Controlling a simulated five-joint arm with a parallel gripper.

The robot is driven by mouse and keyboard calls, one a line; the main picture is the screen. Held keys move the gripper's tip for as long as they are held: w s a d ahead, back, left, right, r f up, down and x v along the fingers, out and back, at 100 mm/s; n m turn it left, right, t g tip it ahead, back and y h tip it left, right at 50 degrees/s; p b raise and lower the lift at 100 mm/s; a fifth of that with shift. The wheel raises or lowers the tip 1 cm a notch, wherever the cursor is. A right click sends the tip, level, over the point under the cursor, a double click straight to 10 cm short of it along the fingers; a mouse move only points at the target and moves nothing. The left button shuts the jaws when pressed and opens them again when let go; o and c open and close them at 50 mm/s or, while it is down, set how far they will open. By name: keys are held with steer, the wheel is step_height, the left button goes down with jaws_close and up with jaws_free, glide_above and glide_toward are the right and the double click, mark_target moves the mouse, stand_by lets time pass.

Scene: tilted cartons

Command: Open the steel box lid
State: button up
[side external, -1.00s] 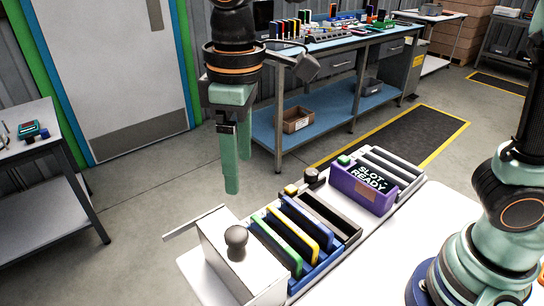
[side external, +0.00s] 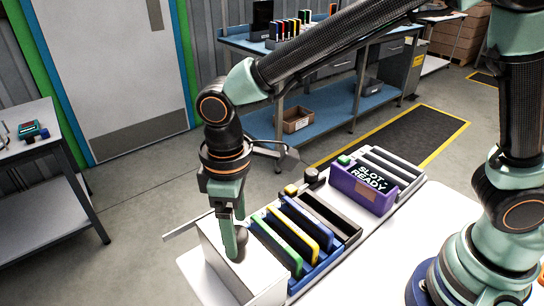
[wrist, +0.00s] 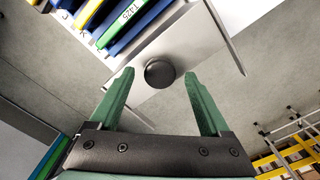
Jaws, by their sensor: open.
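The steel box (side external: 262,280) stands at the near left end of the white bench. Its pale lid (wrist: 190,40) looks flat and closed, with a dark round knob (wrist: 159,74) on top. My gripper (side external: 233,248) is low over the box, pointing down. In the wrist view its two green fingers are open, with one fingertip on each side of the knob and gaps between. In the side view the near finger partly covers the knob (side external: 242,236). I cannot tell how deep the fingertips sit beside it.
A blue rack (side external: 325,262) with several coloured cartridges stands close beside the box. Beyond it is a purple unit (side external: 360,188) reading "SLOT READY". A thin bar (side external: 188,226) juts left from the box. The bench's right part is clear.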

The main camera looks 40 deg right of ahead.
steer(key=shift+f, duration=0.25)
jaws_close()
steer(key=a, duration=0.6)
jaws_free()
steer(key=shift+r, duration=0.1)
